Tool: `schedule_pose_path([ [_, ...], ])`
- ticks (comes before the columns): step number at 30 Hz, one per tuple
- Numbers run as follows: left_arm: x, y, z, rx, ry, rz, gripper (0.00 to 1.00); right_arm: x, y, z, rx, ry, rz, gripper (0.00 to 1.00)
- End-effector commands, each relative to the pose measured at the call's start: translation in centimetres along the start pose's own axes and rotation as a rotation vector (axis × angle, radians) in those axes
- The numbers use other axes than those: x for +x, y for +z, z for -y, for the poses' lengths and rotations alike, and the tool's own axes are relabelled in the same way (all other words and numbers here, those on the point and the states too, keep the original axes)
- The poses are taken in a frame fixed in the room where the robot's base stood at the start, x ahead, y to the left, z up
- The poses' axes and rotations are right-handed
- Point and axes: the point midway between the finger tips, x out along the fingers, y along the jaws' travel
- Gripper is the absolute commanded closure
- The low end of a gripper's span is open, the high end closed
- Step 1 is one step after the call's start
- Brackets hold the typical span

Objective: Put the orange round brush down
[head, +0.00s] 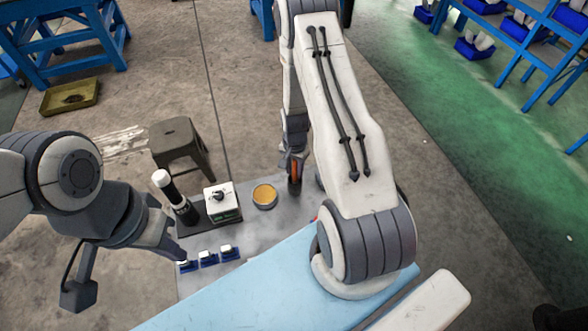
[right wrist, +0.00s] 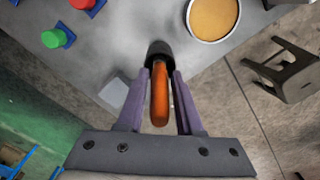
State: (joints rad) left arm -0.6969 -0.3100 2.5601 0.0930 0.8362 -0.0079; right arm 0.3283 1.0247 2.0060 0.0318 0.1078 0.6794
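The orange round brush (right wrist: 160,98) is between the two purple fingers of my right gripper (right wrist: 162,75) in the right wrist view. Its orange handle points back toward the palm and its black head (right wrist: 160,50) is at the far end. The fingertips appear to touch the sides of the black head. In the head view, the brush (head: 295,172) is a small orange strip at my right gripper (head: 294,165), over the far right side of the grey tabletop (head: 260,225). Whether the head touches the table is unclear. My left gripper (head: 172,228) is low at the table's left edge; its fingers are unclear.
A round dish with a yellow inside (head: 265,196), a white-topped box (head: 222,202) and a black-and-white bottle (head: 175,195) stand on the table. A dark stool (head: 178,142) stands beyond. Green (right wrist: 54,38) and red buttons show in the wrist view.

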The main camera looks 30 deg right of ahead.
Motion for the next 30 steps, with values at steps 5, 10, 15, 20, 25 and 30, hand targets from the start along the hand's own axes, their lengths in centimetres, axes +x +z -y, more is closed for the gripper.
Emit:
schedule_pose_path([
  [5, 0.0, 0.0, 0.0, 0.0, 0.0, 0.0, 1.0, 0.0, 0.0, 0.0, 0.0, 0.0, 0.0, 0.42],
  [10, -0.1, 0.0, 0.0, 0.0, 0.0, 0.0, 1.0, -0.1, 0.0, 0.0, 0.0, 0.0, 0.0, 0.42],
  [15, 0.1, 0.0, 0.0, 0.0, 0.0, 0.0, 1.0, -0.9, -0.1, 0.1, 0.0, -0.002, -0.002, 0.42],
  [20, 1.2, 0.1, 0.1, -0.001, 0.0, 0.0, 1.0, -3.2, -0.1, 0.1, 0.001, -0.004, -0.004, 0.42],
  [25, 2.3, 0.1, 0.2, -0.004, 0.0, 0.0, 1.0, -6.5, -0.1, 0.1, 0.001, -0.004, -0.005, 0.42],
  [30, 3.1, 0.2, 0.2, -0.005, 0.0, 0.0, 1.0, -9.5, -0.1, 0.1, 0.001, -0.003, -0.004, 0.42],
])
